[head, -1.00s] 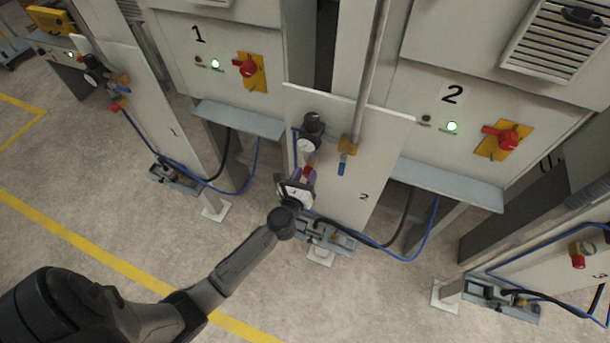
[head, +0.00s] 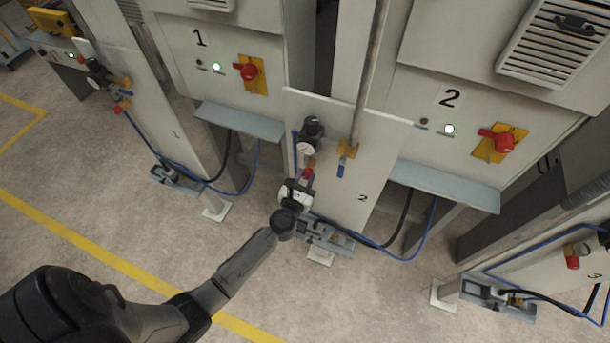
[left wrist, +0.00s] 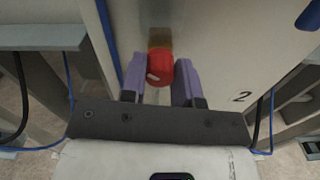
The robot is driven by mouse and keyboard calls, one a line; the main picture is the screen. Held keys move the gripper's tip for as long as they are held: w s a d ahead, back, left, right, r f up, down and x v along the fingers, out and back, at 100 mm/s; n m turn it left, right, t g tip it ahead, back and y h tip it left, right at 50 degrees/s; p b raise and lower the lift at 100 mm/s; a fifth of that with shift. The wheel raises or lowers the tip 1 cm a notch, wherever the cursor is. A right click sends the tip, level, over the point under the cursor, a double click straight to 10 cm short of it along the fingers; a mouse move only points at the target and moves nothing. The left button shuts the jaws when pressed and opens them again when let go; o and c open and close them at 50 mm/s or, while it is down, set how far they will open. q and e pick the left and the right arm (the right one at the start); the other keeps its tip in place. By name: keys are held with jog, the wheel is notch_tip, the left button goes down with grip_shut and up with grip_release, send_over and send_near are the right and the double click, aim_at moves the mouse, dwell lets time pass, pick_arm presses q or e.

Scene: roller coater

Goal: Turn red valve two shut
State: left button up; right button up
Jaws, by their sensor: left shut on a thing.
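The red valve (head: 307,174) is a small red knob on the light grey panel (head: 372,140) marked 2, below a round gauge (head: 305,148). In the left wrist view the red knob (left wrist: 160,70) sits between two purple fingers, with a brass-coloured part behind it. My left gripper (left wrist: 159,82) is shut on this knob. In the head view my left gripper (head: 303,182) is at the panel, and its wrist hides part of what lies below the knob. My right gripper is in neither view.
A blue-handled lever (head: 341,170) is right of the valve on the same panel. Cabinet two above has a red switch (head: 498,141) on a yellow plate and a lit green lamp (head: 449,129). Blue and black hoses hang below. Open floor (head: 130,215) lies in front.

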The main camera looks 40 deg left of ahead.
pick_arm(q)
jog(key=m+p, duration=0.2)
jog(key=m, duration=0.4)
jog(key=shift+r, duration=0.1)
jog(key=m+p, duration=0.2)
jog(key=m, duration=0.3)
jog(key=shift+m, duration=0.3)
dwell(0.3)
jog(key=o, duration=0.9)
jog(key=shift+o, duration=0.2)
jog(key=shift+d, duration=0.1)
jog(key=b+v, duration=0.1)
jog(key=v, duration=1.2)
jog(key=shift+s, duration=0.4)
